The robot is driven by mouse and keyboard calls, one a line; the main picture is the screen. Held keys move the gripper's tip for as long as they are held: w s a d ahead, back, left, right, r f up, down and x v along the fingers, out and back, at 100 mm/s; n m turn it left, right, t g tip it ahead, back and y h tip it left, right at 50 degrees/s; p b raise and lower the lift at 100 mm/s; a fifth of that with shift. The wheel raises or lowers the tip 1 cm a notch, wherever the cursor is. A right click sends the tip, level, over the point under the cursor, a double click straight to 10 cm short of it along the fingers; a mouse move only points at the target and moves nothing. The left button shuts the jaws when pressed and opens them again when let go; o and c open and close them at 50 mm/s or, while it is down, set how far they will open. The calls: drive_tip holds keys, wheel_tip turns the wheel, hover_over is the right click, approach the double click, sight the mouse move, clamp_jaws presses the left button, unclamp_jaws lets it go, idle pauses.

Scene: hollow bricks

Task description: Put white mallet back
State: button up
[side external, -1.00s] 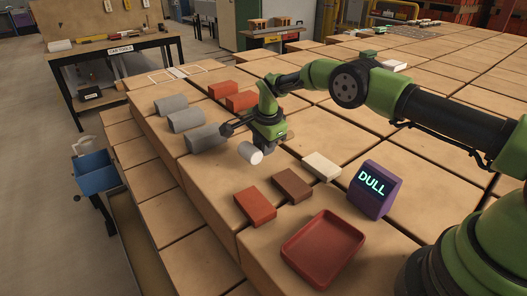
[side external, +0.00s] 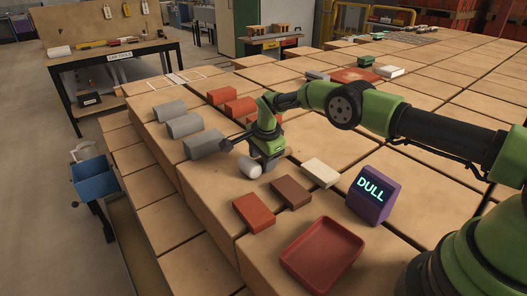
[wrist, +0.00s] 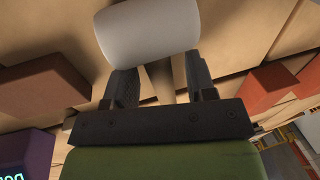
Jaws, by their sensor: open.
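The white mallet shows its pale cylindrical head (side external: 249,167) at the middle of the side view, just below and left of my gripper (side external: 268,163). In the wrist view the head (wrist: 148,34) lies across the top, just beyond the fingertips. Its brownish handle (wrist: 160,82) runs between the two dark fingers of my gripper (wrist: 161,80), with gaps visible on both sides. The gripper is open around the handle and low over the bricks. Whether the mallet rests fully on the surface is hard to tell.
A red brick (side external: 254,212), brown brick (side external: 291,191), cream brick (side external: 321,173), purple DULL sign (side external: 370,196) and red tray (side external: 322,255) stand in front.

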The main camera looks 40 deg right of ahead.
drive_tip(key=s+a+r+n+t, duration=0.15)
drive_tip(key=s+r, duration=0.25)
drive_tip(key=r, duration=0.8)
drive_tip(key=s+d+r+n, duration=0.1)
drive_tip(key=s+r+n, duration=0.15)
drive_tip(key=r, duration=0.85)
drive_tip(key=s+r+n+t+y, duration=0.1)
drive_tip(key=s+r+n+y, duration=0.15)
drive_tip(key=s+r, duration=0.65)
drive_tip(key=s+a+n+t, duration=0.1)
drive_tip(key=s+n, duration=0.2)
drive_tip(key=s, duration=0.6)
drive_tip(key=s+f+n+t, duration=0.1)
drive_tip(key=s+n, duration=0.3)
drive_tip(key=s, duration=0.5)
drive_tip(key=shift+s+a+f, duration=0.3)
drive_tip(key=shift+a, duration=0.05)
